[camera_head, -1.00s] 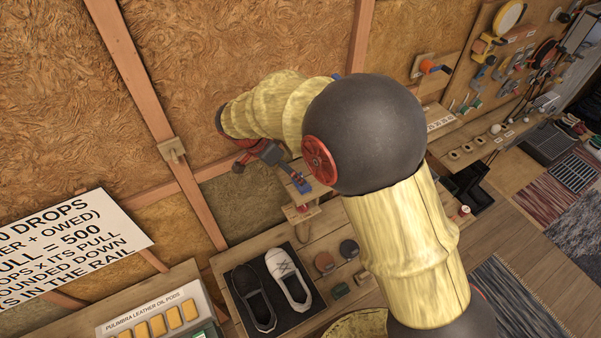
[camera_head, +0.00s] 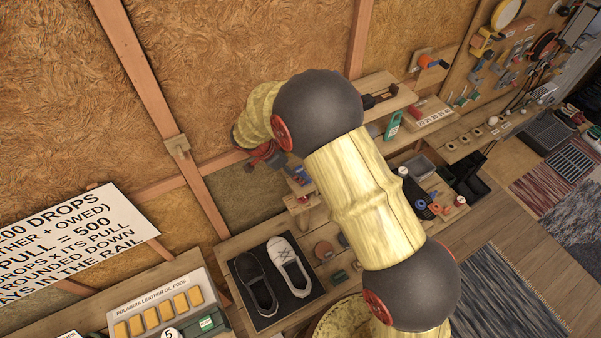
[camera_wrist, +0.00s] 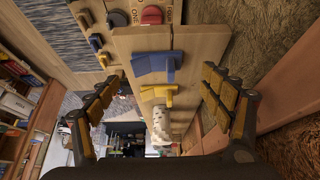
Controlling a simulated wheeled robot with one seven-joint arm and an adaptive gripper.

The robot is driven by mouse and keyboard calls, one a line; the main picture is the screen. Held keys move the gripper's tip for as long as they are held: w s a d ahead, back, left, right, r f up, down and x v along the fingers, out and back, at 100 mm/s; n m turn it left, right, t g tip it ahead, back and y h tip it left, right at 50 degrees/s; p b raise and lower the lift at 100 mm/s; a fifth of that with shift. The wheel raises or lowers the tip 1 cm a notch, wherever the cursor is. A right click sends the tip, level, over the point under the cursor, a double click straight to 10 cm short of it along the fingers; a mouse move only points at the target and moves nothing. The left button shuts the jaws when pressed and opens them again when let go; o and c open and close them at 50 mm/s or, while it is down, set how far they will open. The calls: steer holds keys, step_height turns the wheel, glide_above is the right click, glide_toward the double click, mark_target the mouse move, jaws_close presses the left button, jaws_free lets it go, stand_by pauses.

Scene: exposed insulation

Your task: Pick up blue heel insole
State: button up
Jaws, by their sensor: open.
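The blue heel insole (camera_wrist: 157,64) shows as a blue piece on a wooden shelf in the wrist view, near the centre between my fingers and apart from them. A small blue patch (camera_head: 302,174) on the small shelf in the head view seems to be the same piece, partly blocked. My gripper (camera_wrist: 162,78) is open and empty, with one yellow-padded finger on each side of the wrist view. In the head view my gripper (camera_head: 260,160) is left of the shelf and largely hidden by my arm.
A yellow piece (camera_wrist: 158,92) and a pale spotted roll (camera_wrist: 161,126) are near the blue piece. The insulated wall (camera_wrist: 268,75) is close on the right of the wrist view. Shoes on a dark mat (camera_head: 308,296) are below the shelf in the head view.

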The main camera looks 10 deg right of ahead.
steer(key=shift+p+x, duration=0.6)
steer(key=shift+x, duration=1.35)
steer(key=shift+s+d, duration=0.1)
steer(key=shift+s, duration=0.05)
steer(key=shift+c, duration=1)
steer(key=c, duration=1.1)
